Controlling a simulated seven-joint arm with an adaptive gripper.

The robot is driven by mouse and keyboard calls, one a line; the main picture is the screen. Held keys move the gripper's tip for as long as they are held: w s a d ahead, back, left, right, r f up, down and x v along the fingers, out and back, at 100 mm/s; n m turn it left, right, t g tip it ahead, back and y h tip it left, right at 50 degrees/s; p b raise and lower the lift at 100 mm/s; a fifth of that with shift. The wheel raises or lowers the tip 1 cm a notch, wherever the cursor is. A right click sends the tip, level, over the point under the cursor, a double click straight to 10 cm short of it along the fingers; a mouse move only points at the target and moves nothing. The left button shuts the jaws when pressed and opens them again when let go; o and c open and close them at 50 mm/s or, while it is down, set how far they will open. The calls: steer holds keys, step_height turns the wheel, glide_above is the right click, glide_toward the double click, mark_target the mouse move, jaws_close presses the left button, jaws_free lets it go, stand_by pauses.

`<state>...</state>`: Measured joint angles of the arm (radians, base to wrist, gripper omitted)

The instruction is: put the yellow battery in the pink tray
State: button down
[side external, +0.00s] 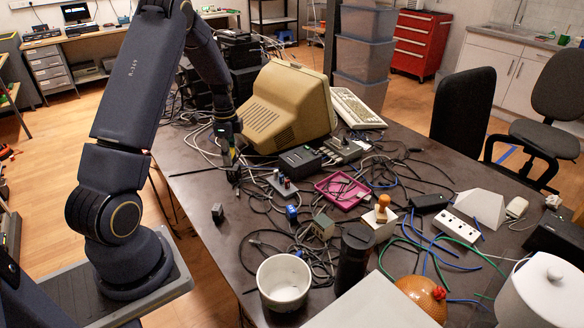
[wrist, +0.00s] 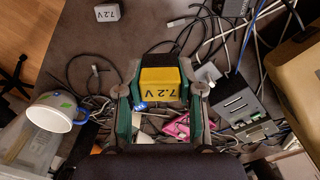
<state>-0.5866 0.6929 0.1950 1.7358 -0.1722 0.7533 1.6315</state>
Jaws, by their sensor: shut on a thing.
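The yellow battery (wrist: 160,83), marked 7.2V, is between the two fingers of my gripper (wrist: 160,92) in the wrist view. The gripper is shut on it. In the side view my gripper (side external: 233,166) is over the left part of the table, left of the pink tray (side external: 342,190) and apart from it; the battery is hard to make out there. The tray lies on the table with dark thin things in it. Part of the tray (wrist: 179,127) also shows in the wrist view, beyond the battery's lower right, partly covered by my gripper.
A pale grey 7.2V battery (wrist: 107,13) lies on the table. Tangled cables surround the tray. A beige monitor (side external: 287,108) stands behind it, with a dark box (side external: 300,160) between. An orange-topped white block (side external: 381,216) and a dark cylinder (side external: 355,255) stand nearer the front.

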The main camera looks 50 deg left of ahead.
steer(key=w+d+m, duration=0.5)
steer(key=w+d, duration=0.2)
steer(key=d, duration=0.5)
steer(key=w+d+m, duration=0.4)
steer(key=w+d, duration=0.4)
steer(key=d, duration=0.5)
glide_above(348, 205)
steer(key=shift+s+f, duration=0.1)
steer(key=shift+f, duration=6)
steer(key=shift+f, duration=0.55)
steer(key=c, duration=0.7)
jaws_free()
